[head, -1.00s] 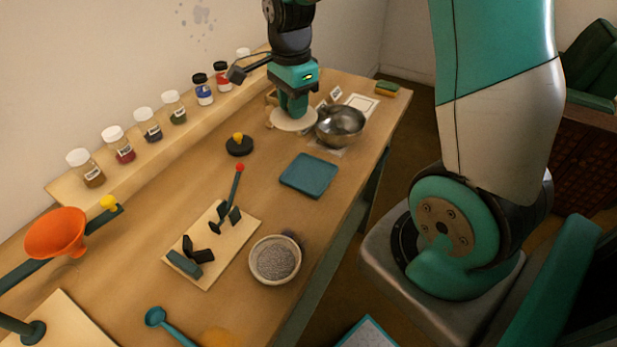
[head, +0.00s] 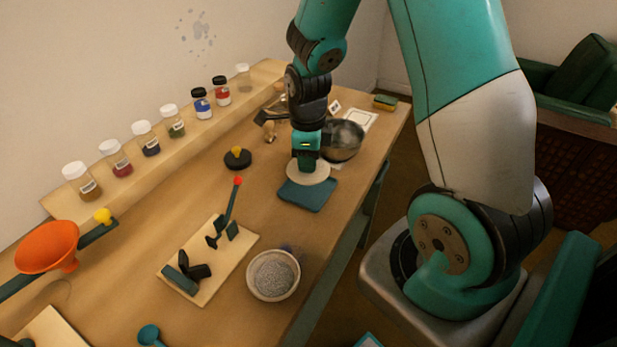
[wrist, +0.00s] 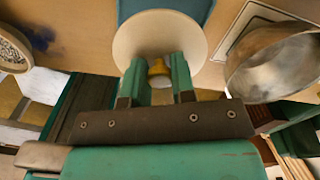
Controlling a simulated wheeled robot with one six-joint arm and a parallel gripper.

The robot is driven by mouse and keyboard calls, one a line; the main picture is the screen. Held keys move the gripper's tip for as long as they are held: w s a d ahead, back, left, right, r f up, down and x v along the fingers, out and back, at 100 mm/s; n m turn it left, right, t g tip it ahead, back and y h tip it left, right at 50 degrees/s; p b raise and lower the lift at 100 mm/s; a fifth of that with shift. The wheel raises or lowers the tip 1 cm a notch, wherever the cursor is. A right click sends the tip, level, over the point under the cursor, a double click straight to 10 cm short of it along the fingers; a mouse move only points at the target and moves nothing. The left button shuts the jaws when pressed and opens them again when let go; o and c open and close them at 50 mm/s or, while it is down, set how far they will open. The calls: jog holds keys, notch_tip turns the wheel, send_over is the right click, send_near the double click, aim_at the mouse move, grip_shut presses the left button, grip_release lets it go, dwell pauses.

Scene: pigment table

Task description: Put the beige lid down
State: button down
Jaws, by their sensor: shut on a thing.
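The beige lid (head: 322,172) is a pale round disc under my gripper (head: 305,166). In the wrist view the lid (wrist: 135,40) fills the space beyond the fingers, and my gripper (wrist: 159,75) is shut on its brass-yellow knob (wrist: 159,68). In the head view the lid overlaps the far part of a blue-teal square mat (head: 305,194). The mat also shows past the lid in the wrist view (wrist: 165,5). I cannot tell whether the lid touches the mat.
A steel bowl (head: 344,142) stands just behind and right of the lid. A black disc with a yellow knob (head: 237,158) is to the left. A bowl of grey grains (head: 273,275) and a bull-clip-like fixture on a board (head: 208,262) are nearer. Jars line the back shelf.

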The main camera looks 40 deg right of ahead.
aim_at(308, 189)
jog(key=shift+f, duration=2.95)
jog(key=shift+f, duration=0.15)
jog(key=c, duration=0.9)
grip_release()
jog(key=shift+c, duration=0.2)
